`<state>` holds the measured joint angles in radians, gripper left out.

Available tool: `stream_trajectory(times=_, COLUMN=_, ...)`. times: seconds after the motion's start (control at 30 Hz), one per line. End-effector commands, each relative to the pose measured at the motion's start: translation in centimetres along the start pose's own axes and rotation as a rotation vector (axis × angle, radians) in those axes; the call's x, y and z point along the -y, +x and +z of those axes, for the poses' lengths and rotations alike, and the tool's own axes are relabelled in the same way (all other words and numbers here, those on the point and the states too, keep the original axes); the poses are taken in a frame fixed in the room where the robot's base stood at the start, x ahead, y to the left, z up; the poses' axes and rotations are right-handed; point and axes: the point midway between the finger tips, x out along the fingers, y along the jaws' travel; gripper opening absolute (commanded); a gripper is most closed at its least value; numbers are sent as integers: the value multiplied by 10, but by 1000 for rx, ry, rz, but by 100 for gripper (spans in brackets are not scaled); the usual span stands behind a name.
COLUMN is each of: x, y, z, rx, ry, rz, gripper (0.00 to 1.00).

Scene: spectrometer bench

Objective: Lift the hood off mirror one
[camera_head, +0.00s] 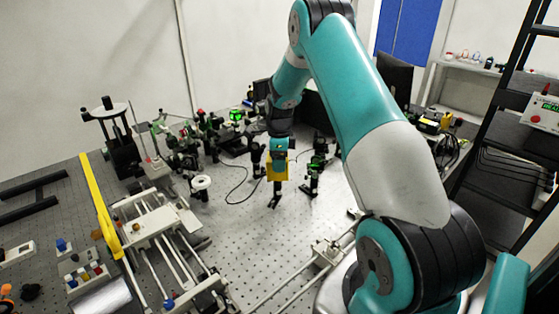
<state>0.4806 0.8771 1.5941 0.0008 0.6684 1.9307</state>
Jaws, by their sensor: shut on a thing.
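My gripper (279,156) points down over the middle of the optical bench, at the end of my teal arm. It is shut on a yellow hood (277,167), a boxy piece directly under it. A dark post and foot (275,197) stand right below the hood on the bench. The mirror itself does not show, and I cannot tell whether the hood still surrounds it or is clear of it.
Dark mounted optics stand close by, one to the right (313,178) and one to the left (257,158). A cluster of optics (190,145) lies further left, with a black cable (237,185) nearby. The perforated bench top (250,240) is bare in front.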

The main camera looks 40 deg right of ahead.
Motion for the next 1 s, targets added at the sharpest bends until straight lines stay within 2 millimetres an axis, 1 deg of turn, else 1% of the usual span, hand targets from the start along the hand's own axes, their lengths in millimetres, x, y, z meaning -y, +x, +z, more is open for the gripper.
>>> stream_trajectory(times=0.1, x=0, y=-7, z=0, rx=0, ry=0, rz=-1, gripper=43)
stream_trajectory(times=0.73, x=0, y=-34, z=2, rx=0, ry=0, rz=-1, gripper=43)
stream_trajectory(times=1.0, x=0, y=-36, z=2, rx=0, ry=0, rz=0, gripper=43)
